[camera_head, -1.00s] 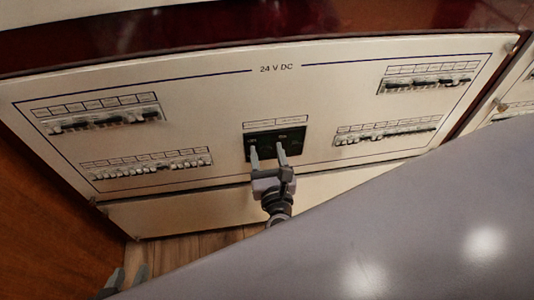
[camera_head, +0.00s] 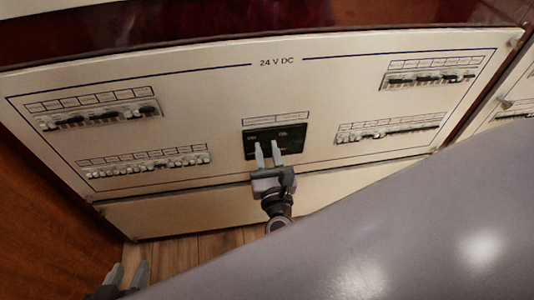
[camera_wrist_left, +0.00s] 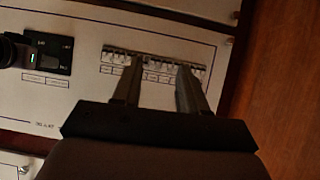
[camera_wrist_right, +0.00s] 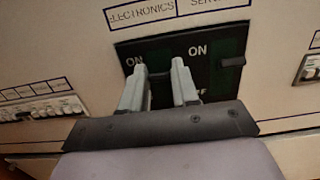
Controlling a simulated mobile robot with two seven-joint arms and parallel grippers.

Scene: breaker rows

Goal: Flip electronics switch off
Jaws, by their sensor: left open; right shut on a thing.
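The black switch plate (camera_head: 250,138) sits low in the middle of the cream panel marked 24 V DC. In the right wrist view its left switch, the electronics switch (camera_wrist_right: 158,76), is a dark lever under the ELECTRONICS label. My right gripper (camera_head: 267,150) is at the plate, its fingers shut on that lever, one on each side; its fingertips also show in the right wrist view (camera_wrist_right: 158,78). The fingers partly hide the lever and its OFF mark. My left gripper (camera_head: 129,270) is open and empty at the lower left, away from the plate.
The service switch (camera_wrist_right: 232,62) is close to the right of my right fingers. Breaker rows stand on both sides of the plate, such as the upper left row (camera_head: 100,115) and lower right row (camera_head: 388,130). A wooden wall (camera_head: 45,220) is at left.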

